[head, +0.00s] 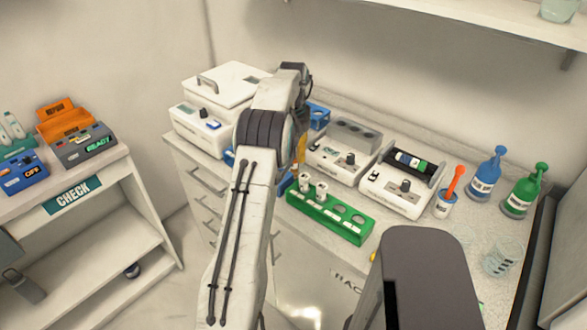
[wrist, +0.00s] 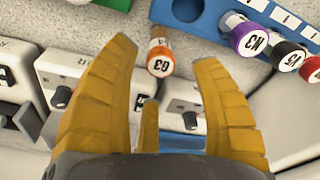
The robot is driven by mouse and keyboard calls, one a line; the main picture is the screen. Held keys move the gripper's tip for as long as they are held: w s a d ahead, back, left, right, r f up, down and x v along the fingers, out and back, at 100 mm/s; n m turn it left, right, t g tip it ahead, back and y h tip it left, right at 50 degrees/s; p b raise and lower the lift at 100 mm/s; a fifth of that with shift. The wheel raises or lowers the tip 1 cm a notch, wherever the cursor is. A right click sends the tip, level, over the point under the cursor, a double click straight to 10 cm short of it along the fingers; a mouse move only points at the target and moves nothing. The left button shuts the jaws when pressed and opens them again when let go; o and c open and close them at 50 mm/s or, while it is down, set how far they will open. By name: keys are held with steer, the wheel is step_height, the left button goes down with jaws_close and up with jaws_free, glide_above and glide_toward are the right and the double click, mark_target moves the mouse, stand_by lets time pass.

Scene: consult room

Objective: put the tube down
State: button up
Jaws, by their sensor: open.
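A tube with an orange cap marked G3 or 03 (wrist: 160,62) shows in the wrist view, just past and between my fingertips, touching neither finger. Its short amber body runs away from the camera over the speckled counter; I cannot tell whether it stands or lies. My gripper (wrist: 165,57) is open, its yellow fingers spread wide on either side. In the head view my arm mostly hides the gripper, and only a little yellow-orange (head: 301,147) shows beside the wrist.
A blue rack (wrist: 199,14) with purple, black and red capped tubes is close by at upper right. In the head view, a green rack (head: 329,216), white devices (head: 393,189), bottles (head: 485,177) and a glass beaker (head: 501,259) crowd the counter. A white lidded machine (head: 212,113) stands left.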

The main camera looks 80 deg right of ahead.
mark_target(294, 161)
steer(key=shift+f+p, duration=1.25)
steer(key=shift+p, duration=0.9)
steer(key=shift+d+f+p, duration=0.1)
steer(key=shift+f+p, duration=1.1)
steer(key=shift+f, duration=0.1)
steer(key=shift+c, duration=0.4)
jaws_close()
